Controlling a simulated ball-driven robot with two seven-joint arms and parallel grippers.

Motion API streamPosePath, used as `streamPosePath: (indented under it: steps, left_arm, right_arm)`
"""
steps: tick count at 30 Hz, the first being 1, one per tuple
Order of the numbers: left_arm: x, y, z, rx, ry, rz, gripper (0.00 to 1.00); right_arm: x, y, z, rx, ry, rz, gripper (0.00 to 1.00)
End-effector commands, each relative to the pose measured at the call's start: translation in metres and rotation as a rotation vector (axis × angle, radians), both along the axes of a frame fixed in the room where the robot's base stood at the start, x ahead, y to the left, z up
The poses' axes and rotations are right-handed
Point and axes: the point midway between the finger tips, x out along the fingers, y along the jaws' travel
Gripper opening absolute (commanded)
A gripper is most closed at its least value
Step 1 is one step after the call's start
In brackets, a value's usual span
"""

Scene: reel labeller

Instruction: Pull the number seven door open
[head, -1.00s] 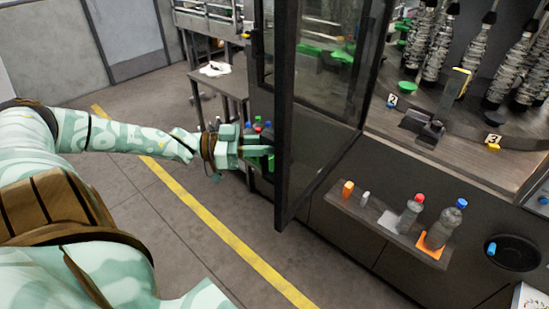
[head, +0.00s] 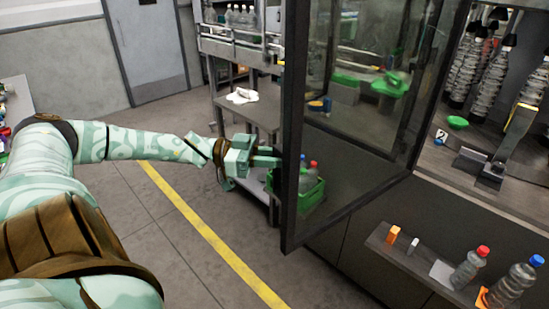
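A glazed door with a dark frame (head: 292,130) stands swung out from the machine, its free edge towards me. No number seven shows on it, so I cannot tell its number. My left arm reaches in from the left, and its green gripper (head: 276,157) is at the door's free edge, around mid-height. The fingertips point right and meet or pass behind the frame in the picture. I cannot tell whether they touch it or grip anything. The door's handle is not clearly visible. My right gripper is out of view.
A green crate with bottles (head: 312,196) shows behind the door's glass. A grey side table (head: 262,112) holds a white cloth (head: 242,95). A shelf at lower right carries bottles (head: 470,268). Open floor with a yellow line (head: 205,232) lies left of the door.

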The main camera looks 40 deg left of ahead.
Motion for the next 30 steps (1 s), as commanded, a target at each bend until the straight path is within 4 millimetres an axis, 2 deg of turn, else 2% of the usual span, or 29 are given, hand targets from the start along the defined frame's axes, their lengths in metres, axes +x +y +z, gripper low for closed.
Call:
streamPosePath:
  steps: [4,5,6,17,22,30]
  left_arm:
    - [0.000,0.000,0.000,-0.001,0.001,0.000,0.00]
    - [0.000,0.000,0.000,-0.001,0.001,0.000,0.26]
    - [0.000,0.000,0.000,0.000,0.000,0.000,0.29]
    - [-0.004,0.005,0.000,0.000,0.002,-0.001,0.29]
    - [-0.022,0.032,0.001,0.005,0.006,0.001,0.29]
    - [-0.064,0.093,0.001,0.004,0.003,0.003,0.29]
  right_arm:
    - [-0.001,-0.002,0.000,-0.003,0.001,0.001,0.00]
    - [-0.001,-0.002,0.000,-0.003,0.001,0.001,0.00]
    - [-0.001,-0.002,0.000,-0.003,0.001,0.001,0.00]
    - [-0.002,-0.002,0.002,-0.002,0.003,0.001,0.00]
    - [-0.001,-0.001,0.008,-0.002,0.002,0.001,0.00]
    - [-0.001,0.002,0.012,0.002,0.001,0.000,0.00]
